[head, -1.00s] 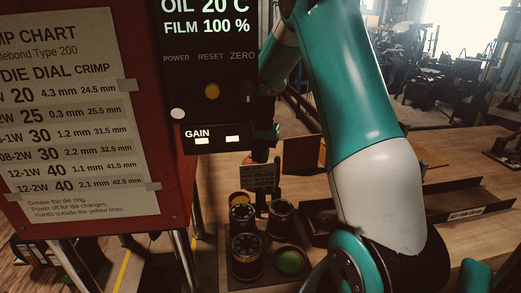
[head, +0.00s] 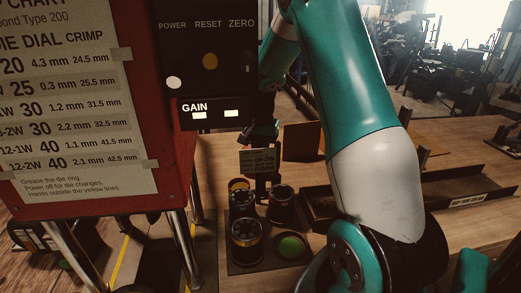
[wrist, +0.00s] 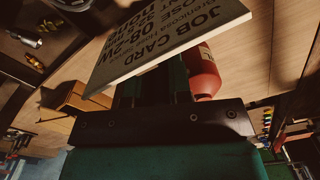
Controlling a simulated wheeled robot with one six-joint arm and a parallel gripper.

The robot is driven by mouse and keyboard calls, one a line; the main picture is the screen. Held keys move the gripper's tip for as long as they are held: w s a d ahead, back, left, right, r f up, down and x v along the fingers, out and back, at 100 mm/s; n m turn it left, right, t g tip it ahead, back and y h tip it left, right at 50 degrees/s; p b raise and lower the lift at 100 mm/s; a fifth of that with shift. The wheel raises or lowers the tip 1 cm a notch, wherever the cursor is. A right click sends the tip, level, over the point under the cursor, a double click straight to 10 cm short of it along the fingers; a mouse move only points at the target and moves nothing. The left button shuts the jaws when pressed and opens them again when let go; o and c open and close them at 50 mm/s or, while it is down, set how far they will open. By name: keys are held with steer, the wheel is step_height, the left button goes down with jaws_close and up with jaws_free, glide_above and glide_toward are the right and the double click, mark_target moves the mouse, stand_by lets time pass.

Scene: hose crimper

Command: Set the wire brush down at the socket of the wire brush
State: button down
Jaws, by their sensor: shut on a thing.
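My gripper (head: 262,132) hangs behind the control box, above the back of a dark tray (head: 235,267). In the wrist view my gripper (wrist: 152,95) is shut, its fingertips mostly covered by a job card (wrist: 165,38). Which spot is the brush's socket is unclear.
The red machine with its crimp chart (head: 75,110) and control box (head: 210,60) stands close on the left. A long dark trough (head: 440,195) lies right of the tray. A red bottle-like thing (wrist: 203,72) is beside the gripper. Bare wooden bench shows behind.

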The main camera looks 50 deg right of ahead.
steer(key=shift+f, duration=0.25)
steer(key=c, duration=1)
jaws_free()
steer(key=shift+o, duration=0.2)
steer(key=shift+r, duration=0.1)
